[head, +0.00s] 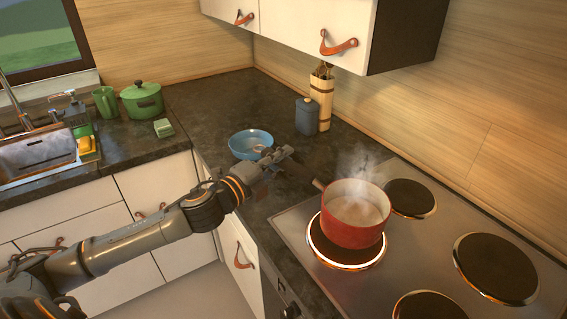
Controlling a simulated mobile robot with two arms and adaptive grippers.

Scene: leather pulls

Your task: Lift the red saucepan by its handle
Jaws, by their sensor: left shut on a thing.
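The red saucepan (352,224) is at the front left burner (345,254) of the hob, upright, with pale steaming contents. The burner's rim shows bright around the pan's lower edge; I cannot tell whether the base touches it. Its dark handle (318,184) points up and left toward my left gripper (284,160). My left gripper is shut on the handle, above the dark worktop, and its fingers hide the handle's far part. My right gripper is not in view.
A blue bowl (251,144) stands just behind my left gripper. A blue canister (307,116) and a wooden utensil holder (321,100) stand near the wall. Other burners (410,198) are empty. A green pot (142,100) sits far left, and wall cabinets (318,28) hang above.

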